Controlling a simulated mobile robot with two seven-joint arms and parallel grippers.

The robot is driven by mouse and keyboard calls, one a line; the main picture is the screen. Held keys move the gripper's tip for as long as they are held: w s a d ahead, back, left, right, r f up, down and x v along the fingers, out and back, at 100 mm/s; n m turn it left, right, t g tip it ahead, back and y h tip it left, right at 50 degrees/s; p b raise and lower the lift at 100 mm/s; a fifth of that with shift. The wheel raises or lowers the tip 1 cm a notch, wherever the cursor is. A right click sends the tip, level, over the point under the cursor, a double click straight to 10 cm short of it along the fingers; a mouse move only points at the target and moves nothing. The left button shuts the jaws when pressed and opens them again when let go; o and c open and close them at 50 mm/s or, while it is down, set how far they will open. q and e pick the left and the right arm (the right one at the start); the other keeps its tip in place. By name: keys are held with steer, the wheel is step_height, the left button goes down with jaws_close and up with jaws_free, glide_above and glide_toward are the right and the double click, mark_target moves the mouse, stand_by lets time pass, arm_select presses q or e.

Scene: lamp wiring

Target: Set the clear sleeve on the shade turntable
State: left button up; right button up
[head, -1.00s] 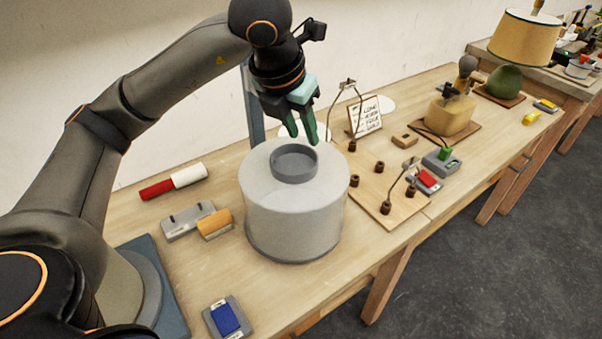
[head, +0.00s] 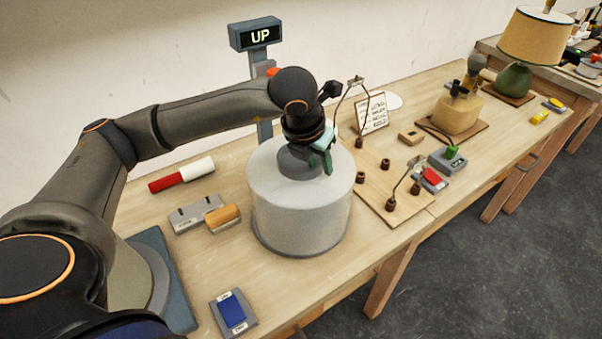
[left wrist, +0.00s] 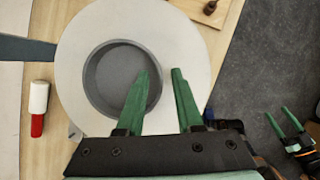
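The large pale, translucent cylinder (head: 300,215), which looks like the clear sleeve, stands upright on the bench. Its flat top has a grey round collar (head: 298,160). My left gripper (head: 320,166) points down at the collar's right side. In the left wrist view the left gripper (left wrist: 160,72) is open, one finger over the collar's inside and the other over the white top (left wrist: 195,45) outside it; contact cannot be told. A grey disc on a blue plate (head: 172,262), perhaps the turntable, is partly hidden by my arm. My right gripper (left wrist: 282,121) shows open at the right of the wrist view.
A post with an "UP" display (head: 255,34) stands behind the cylinder. A pegged board with wire frames (head: 385,185) is close on the right.

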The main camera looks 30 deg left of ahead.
arm_select(q)
jaws_close()
stand_by(1.4)
